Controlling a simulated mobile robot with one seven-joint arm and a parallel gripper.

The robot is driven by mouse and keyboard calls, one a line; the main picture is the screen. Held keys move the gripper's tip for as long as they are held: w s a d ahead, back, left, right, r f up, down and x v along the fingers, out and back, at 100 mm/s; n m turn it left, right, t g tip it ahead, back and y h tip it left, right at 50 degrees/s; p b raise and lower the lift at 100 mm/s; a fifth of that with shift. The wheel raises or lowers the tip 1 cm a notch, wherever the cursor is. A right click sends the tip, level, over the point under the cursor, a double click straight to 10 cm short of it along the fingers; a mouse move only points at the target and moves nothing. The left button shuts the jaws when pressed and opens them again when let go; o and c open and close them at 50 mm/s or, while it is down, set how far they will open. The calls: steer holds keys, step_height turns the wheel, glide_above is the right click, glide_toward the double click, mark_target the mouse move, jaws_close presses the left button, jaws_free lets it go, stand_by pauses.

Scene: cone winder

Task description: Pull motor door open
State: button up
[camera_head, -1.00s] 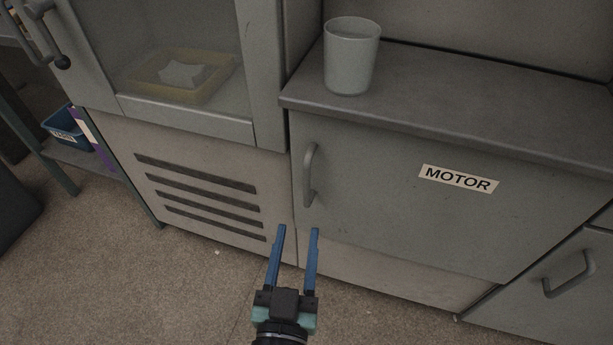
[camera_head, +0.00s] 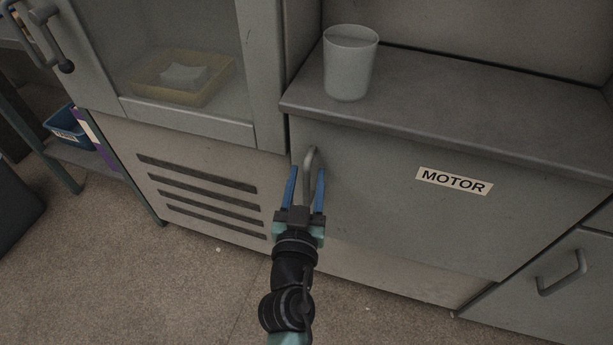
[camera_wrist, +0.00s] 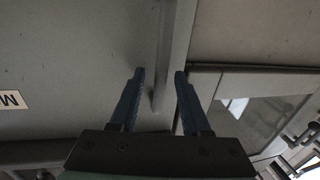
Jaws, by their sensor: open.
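The grey motor door (camera_head: 420,225) with its "MOTOR" label (camera_head: 454,181) is shut. Its curved grey handle (camera_head: 312,152) stands upright near the door's left edge. My gripper (camera_head: 308,169) is open, with its two blue fingers on either side of the handle's lower part in the head view. In the wrist view the fingers (camera_wrist: 160,73) are apart, and a grey bar that looks like the handle (camera_wrist: 170,65) runs between them. The handle's lower end is hidden behind my gripper in the head view. I cannot tell whether a finger touches it.
A grey cup (camera_head: 351,62) stands on the countertop (camera_head: 470,110) above the door. To the left are a vented panel (camera_head: 200,190) and a glazed cabinet holding a yellow tray (camera_head: 205,92). Another handle (camera_head: 562,273) is at the lower right. The floor in front is clear.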

jaws_close()
stand_by(0.3)
stand_by(1.2)
